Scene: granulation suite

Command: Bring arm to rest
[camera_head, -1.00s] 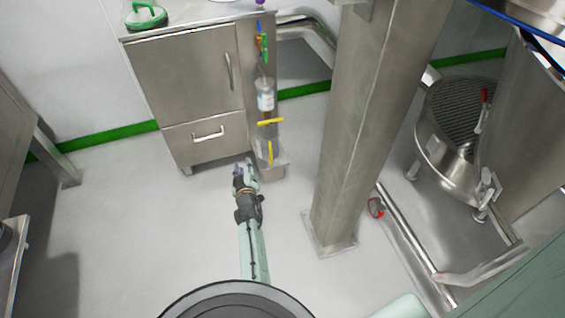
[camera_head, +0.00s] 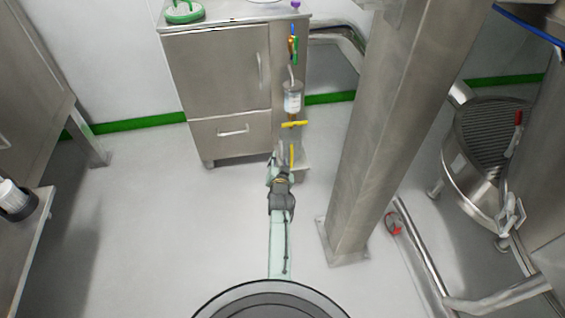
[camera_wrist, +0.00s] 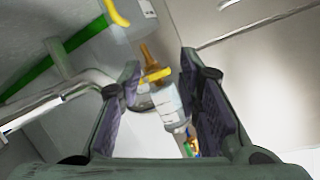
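My arm reaches forward and its gripper (camera_head: 277,162) shows in the head view in front of the lower right corner of a steel cabinet (camera_head: 215,75). In the wrist view my gripper (camera_wrist: 158,75) has its two dark-padded fingers spread apart, with nothing gripped between them. Through the gap I see a clear labelled vessel (camera_wrist: 166,106) and a yellow handle (camera_wrist: 157,75) farther off. In the head view the vessel (camera_head: 292,98) and yellow handle (camera_head: 294,124) are on the cabinet's right side. I cannot tell the exact distance between the fingers and these fittings.
A steel column (camera_head: 375,130) rises just right of my arm. A floor-level pipe (camera_head: 420,250) and a round steel vessel (camera_head: 478,165) lie farther right. A steel bench (camera_head: 30,240) with a white-topped container (camera_head: 12,195) is at the left. The floor left of my arm is clear.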

